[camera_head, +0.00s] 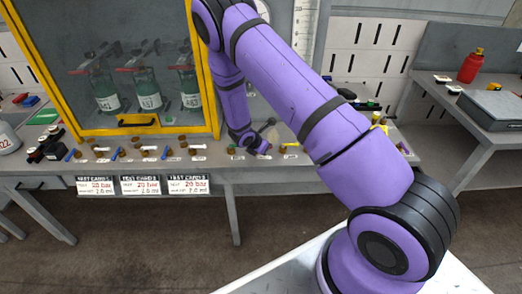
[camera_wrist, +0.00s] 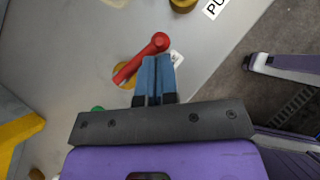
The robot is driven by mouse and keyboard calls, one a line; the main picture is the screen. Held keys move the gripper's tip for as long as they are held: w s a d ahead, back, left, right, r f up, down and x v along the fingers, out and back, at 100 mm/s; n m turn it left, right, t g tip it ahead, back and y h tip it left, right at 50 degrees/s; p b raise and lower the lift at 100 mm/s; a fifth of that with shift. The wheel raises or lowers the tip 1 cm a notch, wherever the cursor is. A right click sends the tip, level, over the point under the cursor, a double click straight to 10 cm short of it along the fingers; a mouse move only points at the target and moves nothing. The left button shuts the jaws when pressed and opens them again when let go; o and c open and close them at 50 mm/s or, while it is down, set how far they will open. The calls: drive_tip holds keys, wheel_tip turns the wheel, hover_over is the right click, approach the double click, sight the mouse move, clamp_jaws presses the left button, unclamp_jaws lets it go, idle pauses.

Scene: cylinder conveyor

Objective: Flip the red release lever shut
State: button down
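The red release lever (camera_wrist: 141,60) shows in the wrist view, running diagonally with a round red end at its upper right. A brass-yellow round base (camera_wrist: 125,74) shows beneath its lower-left part. My gripper (camera_wrist: 157,60) has its two blue fingers pressed side by side, with only a thin dark line between them and nothing visible held. The fingertips appear right beside the lever's round end; whether they touch it I cannot tell. In the head view, my wrist reaches down to the bench front near the row of fittings, and I cannot make out the lever there.
The grey bench (camera_head: 222,168) has several small fittings and labels along its front edge. A yellow-framed cabinet (camera_head: 214,70) with green bottles stands left of my arm. Another brass fitting (camera_wrist: 183,4) and a white label (camera_wrist: 213,8) lie beyond the lever. A side table with a red bottle (camera_head: 471,66) stands at right.

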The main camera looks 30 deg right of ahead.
drive_tip(key=shift+w+d, duration=0.2)
drive_tip(key=shift+d, duration=0.35)
drive_tip(key=shift+s+a, duration=0.1)
idle(0.5)
